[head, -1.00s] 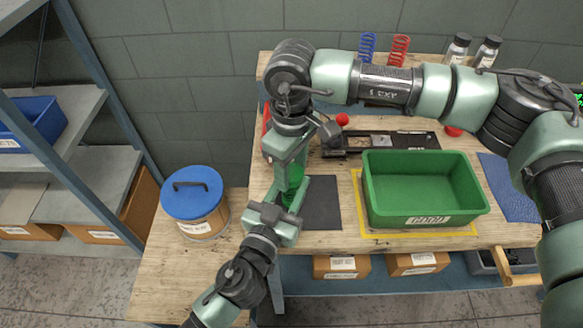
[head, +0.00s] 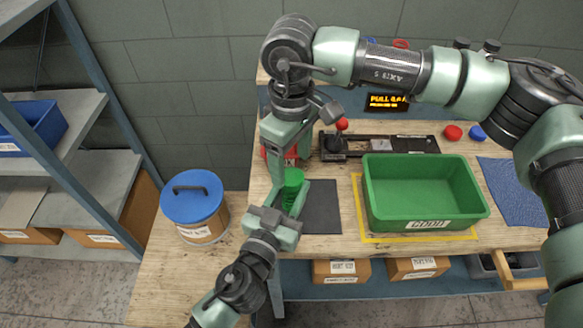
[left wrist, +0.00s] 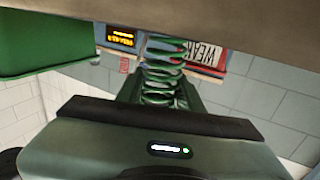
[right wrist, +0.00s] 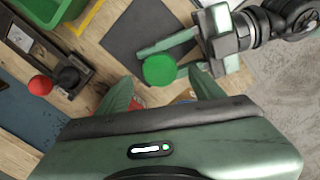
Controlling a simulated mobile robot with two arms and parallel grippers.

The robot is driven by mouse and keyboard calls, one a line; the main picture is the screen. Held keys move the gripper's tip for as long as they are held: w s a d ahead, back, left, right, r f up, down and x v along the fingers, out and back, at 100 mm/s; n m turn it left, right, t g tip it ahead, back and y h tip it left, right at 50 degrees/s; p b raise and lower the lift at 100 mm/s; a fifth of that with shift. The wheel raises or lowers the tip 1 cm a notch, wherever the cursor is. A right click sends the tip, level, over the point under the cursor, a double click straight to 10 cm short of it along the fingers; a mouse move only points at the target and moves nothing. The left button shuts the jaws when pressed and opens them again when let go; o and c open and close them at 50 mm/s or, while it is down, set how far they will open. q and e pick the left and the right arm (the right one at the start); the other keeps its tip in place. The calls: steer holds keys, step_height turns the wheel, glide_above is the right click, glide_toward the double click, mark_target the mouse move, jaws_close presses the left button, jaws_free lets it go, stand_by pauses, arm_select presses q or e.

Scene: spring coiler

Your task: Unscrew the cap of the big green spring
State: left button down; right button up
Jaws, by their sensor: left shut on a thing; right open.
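The big green spring (head: 289,198) stands upright at the bench's left part, with its round green cap (head: 294,176) on top. My left gripper (head: 284,203) is shut on the spring below the cap; its coils (left wrist: 163,75) show between the fingers in the left wrist view. My right gripper (head: 291,165) points down above the cap, open and empty. In the right wrist view the cap (right wrist: 159,70) lies beyond and between the two spread fingers, apart from them. Whether the cap is loose on its thread, I cannot tell.
A green bin (head: 425,205) stands right of a dark mat (head: 321,212). Behind is a black fixture (head: 400,144) with a red knob (head: 342,124). A red cap (head: 453,132) and blue cap (head: 478,132) lie at the back right. A blue-lidded drum (head: 193,193) stands left.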

mark_target(292, 176)
steer(key=shift+r, duration=0.2)
steer(key=m, duration=0.5)
steer(key=shift+r, duration=0.2)
steer(key=m, duration=0.4)
steer(key=shift+r+m, duration=0.15)
steer(key=shift+m, duration=0.15)
steer(key=m, duration=0.4)
steer(key=shift+r, duration=0.2)
steer(key=m, duration=0.6)
steer(key=shift+r+m, duration=0.3)
steer(key=shift+m, duration=0.1)
steer(key=m, duration=0.4)
steer(key=shift+r, duration=0.15)
steer(key=m, duration=0.6)
steer(key=shift+r, duration=0.25)
steer(key=m, duration=0.6)
steer(key=shift+r+m, duration=0.25)
steer(key=shift+m, duration=0.05)
steer(key=m, duration=0.5)
steer(key=shift+r, duration=0.2)
steer(key=shift+f+m, duration=0.3)
steer(key=shift+f, duration=3.7)
